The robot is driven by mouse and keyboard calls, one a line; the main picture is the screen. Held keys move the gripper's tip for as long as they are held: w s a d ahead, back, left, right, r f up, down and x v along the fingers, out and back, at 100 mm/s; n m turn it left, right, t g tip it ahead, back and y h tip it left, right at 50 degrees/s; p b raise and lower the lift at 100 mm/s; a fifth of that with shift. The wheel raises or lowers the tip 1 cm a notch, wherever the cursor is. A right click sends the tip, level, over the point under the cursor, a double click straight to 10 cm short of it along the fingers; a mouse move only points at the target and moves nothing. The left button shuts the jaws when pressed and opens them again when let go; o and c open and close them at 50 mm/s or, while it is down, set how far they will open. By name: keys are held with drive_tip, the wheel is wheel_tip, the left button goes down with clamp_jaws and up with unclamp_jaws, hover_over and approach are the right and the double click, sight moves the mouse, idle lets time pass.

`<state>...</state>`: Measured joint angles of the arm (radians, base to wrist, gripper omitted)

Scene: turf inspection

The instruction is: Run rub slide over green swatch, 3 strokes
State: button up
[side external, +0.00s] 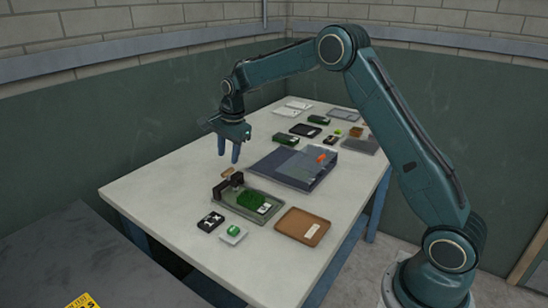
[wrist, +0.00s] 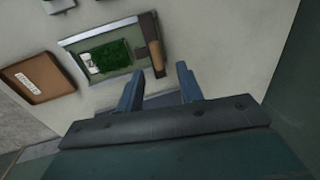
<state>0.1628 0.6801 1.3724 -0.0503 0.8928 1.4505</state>
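The green swatch (side external: 251,200) is a textured green patch lying in a shallow grey tray (side external: 272,213); it also shows in the wrist view (wrist: 113,56). A dark upright block (side external: 228,184) with a tan piece (side external: 228,172) beside it, apparently the rub slide, stands at the tray's far-left end. In the wrist view its dark and tan parts (wrist: 153,48) sit at the tray's right end, clear of the swatch. My gripper (side external: 229,158) is open and empty, held above the table beyond the slide. Its two fingers stand apart in the wrist view (wrist: 158,75).
A brown tray (side external: 303,227) lies right of the swatch tray. A black item (side external: 211,221) and a white piece with a green patch (side external: 233,234) lie in front. A blue-grey binder-like tray (side external: 262,165) is behind, with several small items farther back. The table's left side is clear.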

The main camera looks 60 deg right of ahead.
wheel_tip(320, 180, up, 8)
drive_tip(key=s, duration=0.1)
drive_tip(key=shift+s+r, duration=0.25)
drive_tip(key=shift+s, duration=0.1)
drive_tip(key=s+a+r+n+t, duration=0.1)
drive_tip(key=s+a+r+n, duration=0.3)
drive_tip(key=s, duration=0.5)
drive_tip(key=s+a+r+n+t, duration=0.1)
drive_tip(key=s+a+r+n, duration=0.1)
drive_tip(key=s+r+n, duration=0.5)
drive_tip(key=s+a+f+n, duration=0.1)
drive_tip(key=s+f+n, duration=0.2)
drive_tip(key=s, duration=0.8)
drive_tip(key=s+a+f+n+t, duration=0.1)
drive_tip(key=s+f+n, duration=0.2)
drive_tip(key=s, duration=0.8)
drive_tip(key=shift+a+n, duration=0.25)
drive_tip(key=shift+n, duration=0.25)
